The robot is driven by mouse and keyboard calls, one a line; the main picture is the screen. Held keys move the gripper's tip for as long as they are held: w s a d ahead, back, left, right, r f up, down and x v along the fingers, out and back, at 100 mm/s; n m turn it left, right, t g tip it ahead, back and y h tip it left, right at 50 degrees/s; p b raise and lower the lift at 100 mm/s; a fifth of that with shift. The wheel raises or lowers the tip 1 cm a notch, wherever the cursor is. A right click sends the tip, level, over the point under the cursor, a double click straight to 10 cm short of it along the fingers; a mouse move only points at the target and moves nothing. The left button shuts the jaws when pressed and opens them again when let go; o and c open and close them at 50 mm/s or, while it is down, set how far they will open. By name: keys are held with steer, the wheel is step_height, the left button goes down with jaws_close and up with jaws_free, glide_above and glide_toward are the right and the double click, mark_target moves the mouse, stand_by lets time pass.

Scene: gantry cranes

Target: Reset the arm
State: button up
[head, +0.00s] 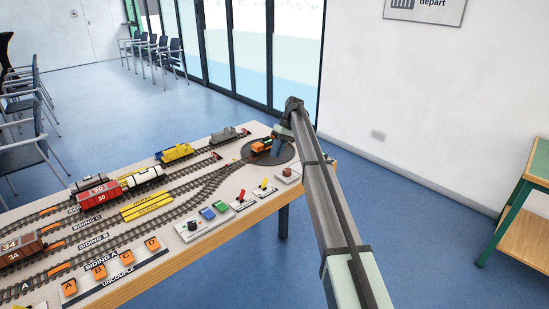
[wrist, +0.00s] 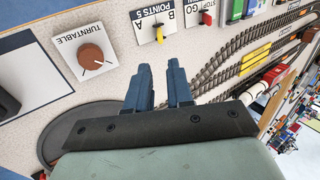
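My arm reaches in from the right in the head view, with my gripper (head: 276,148) over the dark round turntable (head: 284,158) at the layout's right end. In the wrist view my gripper (wrist: 160,70) has two blue fingers with a gap between them and nothing visible in it. An orange locomotive (head: 261,145) stands on the turntable, just left of my gripper in the head view. Whether they touch cannot be told. In the wrist view my gripper body hides most of the turntable (wrist: 60,125).
A brown turntable knob (wrist: 92,55), a yellow points lever (wrist: 159,34) and a red stop/go lever (wrist: 207,18) rise from the board. Several wagons, such as the red one (head: 97,194), stand on the sidings.

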stand_by(0.3)
steer(key=s+d+f+m+t+h, duration=0.1)
steer(key=s+d+f+m, duration=0.1)
steer(key=s+d+f, duration=0.4)
steer(key=s+d+f+m, duration=0.1)
steer(key=s+d+f, duration=0.1)
steer(key=s+f, duration=0.6)
steer(key=s+d+f+m+t+h, duration=0.1)
steer(key=s+d+f+m, duration=0.1)
steer(key=s+d+f, duration=0.5)
steer(key=s+d+f+m+t+h, duration=0.1)
steer(key=s+d+f+m, duration=0.2)
steer(key=s, duration=1.1)
steer(key=s+d+f+m+t+h, duration=0.1)
steer(key=s+d+f, duration=0.35)
steer(key=s, duration=0.95)
steer(key=s+f+g, duration=0.3)
steer(key=s+f, duration=0.7)
steer(key=s, duration=0.4)
steer(key=s+f+g, duration=0.3)
steer(key=s+f, duration=0.7)
steer(key=s, duration=0.4)
steer(key=shift+s+a+f+g, duration=0.3)
steer(key=shift+s+a, duration=0.05)
steer(key=shift+s, duration=0.05)
steer(key=shift+o, duration=0.2)
